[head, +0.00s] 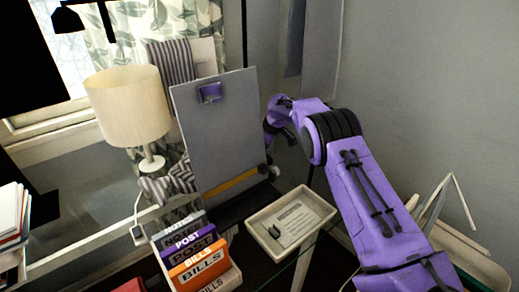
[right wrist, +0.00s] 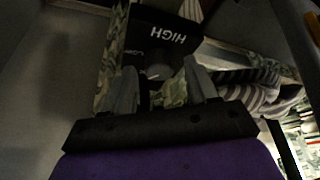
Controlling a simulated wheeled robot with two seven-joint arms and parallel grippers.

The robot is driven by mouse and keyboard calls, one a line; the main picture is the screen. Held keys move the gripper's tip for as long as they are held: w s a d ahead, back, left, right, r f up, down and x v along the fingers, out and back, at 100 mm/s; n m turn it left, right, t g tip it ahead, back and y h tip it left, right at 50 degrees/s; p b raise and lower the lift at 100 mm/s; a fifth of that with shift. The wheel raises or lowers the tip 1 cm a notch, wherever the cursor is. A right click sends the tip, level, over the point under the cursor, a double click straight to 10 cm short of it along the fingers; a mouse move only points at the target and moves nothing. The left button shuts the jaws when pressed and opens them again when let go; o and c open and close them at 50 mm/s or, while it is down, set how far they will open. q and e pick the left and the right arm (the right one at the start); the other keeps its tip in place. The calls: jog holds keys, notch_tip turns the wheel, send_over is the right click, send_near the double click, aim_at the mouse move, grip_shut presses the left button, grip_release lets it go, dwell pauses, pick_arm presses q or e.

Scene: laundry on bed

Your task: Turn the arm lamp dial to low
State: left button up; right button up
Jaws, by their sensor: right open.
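In the right wrist view a dark panel (right wrist: 140,32) carries the white word HIGH and a smaller, dim word that looks like LOW. A small round grey dial (right wrist: 158,71) shows just below the words. My right gripper (right wrist: 162,82) is open, with one grey finger on each side of the dial; I cannot tell whether they touch it. Which way the dial points is too dark to tell. In the head view my right gripper (head: 277,118) is beside the right edge of a grey board. A black lamp-like shape (head: 68,20) hangs at the upper left. My left gripper is not in view.
The upright grey board (head: 215,135) stands left of my right gripper. A cream-shaded lamp (head: 128,108), a shallow tray (head: 290,222) and a holder with labelled cards (head: 195,255) are nearby. Striped cloth (right wrist: 262,90) lies right of the panel in the wrist view.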

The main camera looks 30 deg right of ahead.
jog(key=shift+f, duration=0.25)
jog(key=c, duration=1)
jog(key=shift+r+p, duration=0.2)
jog(key=shift+p, duration=0.15)
jog(key=shift+c, duration=0.2)
jog(key=m+p, duration=0.1)
jog(key=m+h+p, duration=0.1)
jog(key=shift+a+r+m+t, duration=0.1)
jog(key=shift+r+m+t, duration=0.1)
jog(key=shift+m+t, duration=0.15)
jog(key=shift+f+m+p, duration=0.1)
jog(key=shift+m+p, duration=0.3)
jog(key=shift+m, duration=0.15)
jog(key=shift+f+m+h, duration=0.2)
jog(key=shift+m+h, duration=0.1)
